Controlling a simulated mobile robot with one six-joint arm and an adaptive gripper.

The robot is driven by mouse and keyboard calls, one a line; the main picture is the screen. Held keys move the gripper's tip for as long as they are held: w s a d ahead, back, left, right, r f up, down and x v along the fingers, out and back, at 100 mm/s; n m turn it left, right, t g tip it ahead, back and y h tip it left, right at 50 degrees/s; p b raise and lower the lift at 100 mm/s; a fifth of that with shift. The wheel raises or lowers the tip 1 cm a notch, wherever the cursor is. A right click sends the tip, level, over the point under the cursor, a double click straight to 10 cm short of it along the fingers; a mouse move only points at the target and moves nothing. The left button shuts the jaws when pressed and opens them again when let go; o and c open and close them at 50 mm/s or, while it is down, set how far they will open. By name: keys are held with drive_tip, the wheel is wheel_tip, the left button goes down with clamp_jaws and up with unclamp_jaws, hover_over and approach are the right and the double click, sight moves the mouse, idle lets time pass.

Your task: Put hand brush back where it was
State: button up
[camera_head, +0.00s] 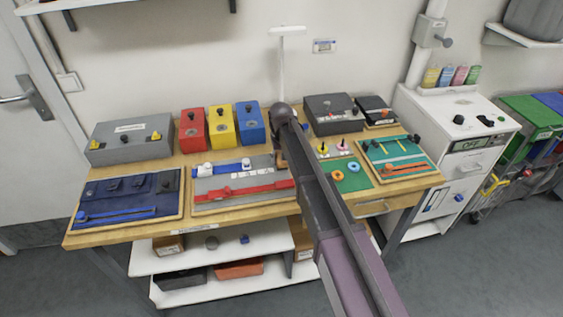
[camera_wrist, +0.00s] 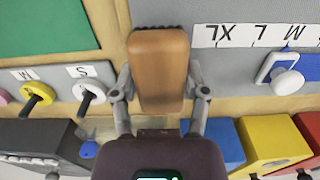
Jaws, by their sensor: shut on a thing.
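The hand brush (camera_wrist: 158,62), with an orange-brown back, shows in the wrist view between the two grey fingers of my gripper (camera_wrist: 160,88). The fingers are closed on its sides.
Red (camera_head: 192,130), yellow (camera_head: 222,125) and blue (camera_head: 252,123) boxes stand along the back of the wooden bench (camera_head: 120,232). A grey case (camera_head: 131,143) is at left, dark boxes (camera_head: 332,112) at right. Boards with small items fill the front. A white cabinet (camera_head: 455,140) stands right.

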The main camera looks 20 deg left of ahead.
drive_tip(key=shift+f, duration=0.15)
drive_tip(key=o, duration=1)
wheel_tip(320, 180, up, 12)
drive_tip(key=p, duration=1.2)
drive_tip(key=shift+d, duration=0.1)
idle(0.9)
drive_tip(key=s+d+m, duration=0.2)
drive_tip(key=s+d, duration=0.1)
drive_tip(key=d, duration=0.9)
drive_tip(key=s+d+m, duration=0.1)
drive_tip(key=s+d, duration=0.1)
drive_tip(key=d, duration=1.1)
drive_tip(key=s+d+m, duration=0.1)
drive_tip(key=s+d, duration=0.5)
drive_tip(key=d, duration=0.3)
drive_tip(key=s+d+m, duration=0.2)
drive_tip(key=s+d, duration=0.4)
drive_tip(key=d, duration=0.3)
drive_tip(key=shift+d, duration=0.3)
